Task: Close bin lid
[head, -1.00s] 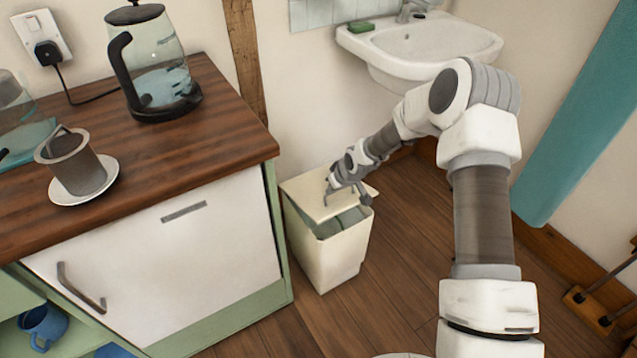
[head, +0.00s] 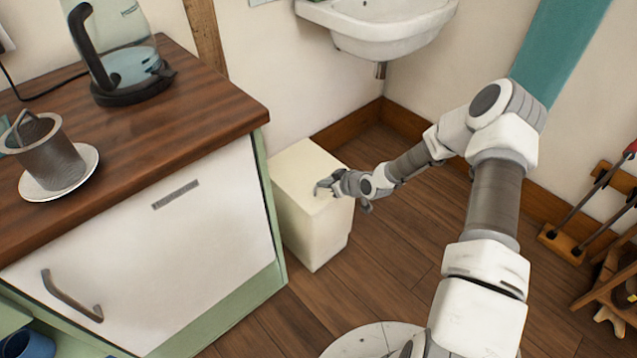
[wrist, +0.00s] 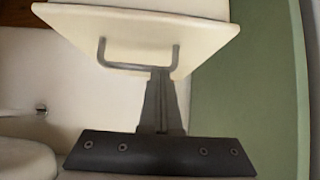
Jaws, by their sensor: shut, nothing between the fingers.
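The cream bin (head: 312,235) stands on the floor beside the cabinet in the head view. Its lid (head: 297,170) lies across the top and looks flat, with no opening visible. My gripper (head: 322,187) is shut and empty, at the lid's front right edge. Whether it touches the lid is unclear. In the wrist view my shut fingers (wrist: 163,100) point at a cream panel (wrist: 140,35), which looks like part of the bin. A thin dark U-shaped piece shows at the fingertips; I cannot tell what it is.
The cabinet (head: 150,250) with a wooden worktop (head: 190,120) stands close on the bin's left. A kettle (head: 120,60) and a saucer (head: 30,190) with a metal cup are on it. The sink (head: 380,25) hangs behind. Floor right of the bin (head: 400,235) is clear.

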